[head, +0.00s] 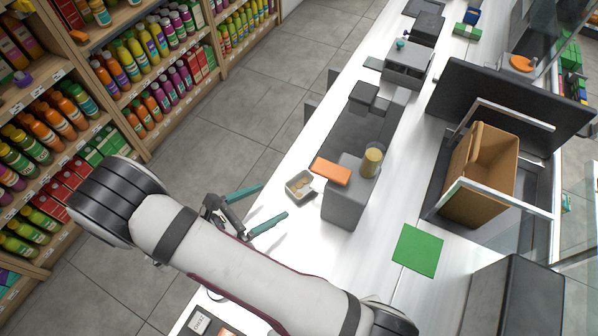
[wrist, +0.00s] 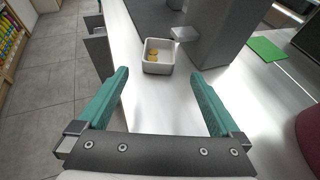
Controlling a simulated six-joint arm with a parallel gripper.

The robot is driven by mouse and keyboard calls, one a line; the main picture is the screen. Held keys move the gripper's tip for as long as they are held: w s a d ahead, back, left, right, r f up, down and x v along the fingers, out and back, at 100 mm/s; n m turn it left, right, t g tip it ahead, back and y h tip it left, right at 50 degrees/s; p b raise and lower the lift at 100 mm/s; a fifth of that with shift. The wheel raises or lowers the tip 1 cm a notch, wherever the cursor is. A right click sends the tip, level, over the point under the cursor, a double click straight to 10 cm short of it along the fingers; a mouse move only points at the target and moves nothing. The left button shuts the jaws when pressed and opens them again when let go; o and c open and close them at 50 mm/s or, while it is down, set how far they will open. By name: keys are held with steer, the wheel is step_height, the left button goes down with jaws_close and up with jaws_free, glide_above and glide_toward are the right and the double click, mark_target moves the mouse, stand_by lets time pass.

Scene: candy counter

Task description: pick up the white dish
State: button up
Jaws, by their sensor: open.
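The white dish (head: 292,190) is a small square dish with a few yellowish pieces in it. It stands on the white counter beside a grey block-shaped unit.
The grey unit (head: 346,205) stands right of the dish, with an orange box (head: 331,171) and a yellowish jar (head: 372,160) on top. A green mat (head: 418,250) and a cardboard bag (head: 482,175) are farther right. The counter (wrist: 160,115) nearer my gripper is clear.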

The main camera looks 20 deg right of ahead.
steer(key=x, duration=1.2)
steer(key=c, duration=1.4)
steer(key=shift+r, duration=0.25)
steer(key=shift+c, duration=0.2)
steer(key=w+a, duration=1.2)
step_height(320, 180, up, 41)
steer(key=n+t+y, duration=0.8)
steer(key=n+y, duration=0.1)
steer(key=n, duration=0.1)
glide_above(302, 189)
steer(key=w+a, duration=0.3)
steer(key=w, duration=0.1)
steer(key=shift+s+a+f, duration=0.1)
steer(key=shift+a+f, duration=0.1)
